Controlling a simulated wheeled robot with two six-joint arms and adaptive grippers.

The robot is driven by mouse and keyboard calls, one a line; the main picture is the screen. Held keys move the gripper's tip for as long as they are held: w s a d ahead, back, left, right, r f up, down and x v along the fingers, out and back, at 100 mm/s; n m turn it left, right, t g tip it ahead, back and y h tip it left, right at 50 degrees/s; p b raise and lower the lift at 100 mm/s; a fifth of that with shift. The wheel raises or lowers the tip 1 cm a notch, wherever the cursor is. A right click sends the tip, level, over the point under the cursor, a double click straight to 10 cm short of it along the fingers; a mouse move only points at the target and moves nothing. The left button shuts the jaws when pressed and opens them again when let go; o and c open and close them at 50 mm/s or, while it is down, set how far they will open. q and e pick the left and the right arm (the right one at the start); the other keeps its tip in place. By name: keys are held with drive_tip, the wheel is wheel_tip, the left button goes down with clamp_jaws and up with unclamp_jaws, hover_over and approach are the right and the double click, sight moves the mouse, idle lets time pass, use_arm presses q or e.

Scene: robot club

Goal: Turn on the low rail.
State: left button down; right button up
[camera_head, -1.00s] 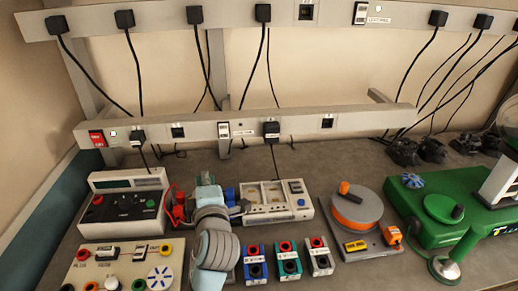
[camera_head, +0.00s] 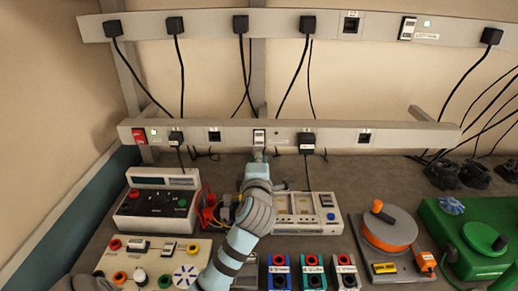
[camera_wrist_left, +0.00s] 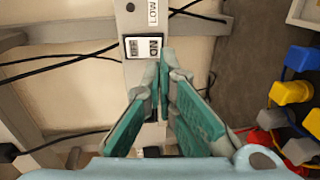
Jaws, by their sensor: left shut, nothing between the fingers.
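The low rail (camera_head: 395,137) is the lower grey power strip along the back wall in the head view. A white rocker switch (camera_head: 259,137) sits near its middle; in the wrist view the switch (camera_wrist_left: 134,47) shows beside a label reading "LOW" (camera_wrist_left: 152,13). A small dark dot (camera_wrist_left: 130,7) lies on the rail near it. My left gripper (camera_head: 258,156) is just below the switch. In the wrist view its green-padded fingers (camera_wrist_left: 166,52) are shut and empty, with tips beside the switch; contact cannot be told. My right gripper is out of view.
A red switch (camera_head: 139,136) with a pale light is at the rail's left end. Black plugs (camera_head: 307,142) and cables hang from it. The upper rail (camera_head: 215,24) runs above. Instruments (camera_head: 155,205) and a green machine (camera_head: 480,235) crowd the bench below.

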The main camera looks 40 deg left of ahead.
use_arm(q)
drive_tip(key=x, duration=0.6)
drive_tip(key=shift+p, duration=0.3)
drive_tip(key=b, duration=0.4)
drive_tip(key=shift+w+a+f+t+y, duration=0.1)
drive_tip(key=shift+w+t+y, duration=0.2)
drive_tip(key=shift+t, duration=0.1)
drive_tip(key=f+b+v, duration=0.2)
drive_tip(key=f+v, duration=0.1)
drive_tip(key=v, duration=1)
drive_tip(key=shift+s+d, duration=0.25)
drive_tip(key=shift+s, duration=0.1)
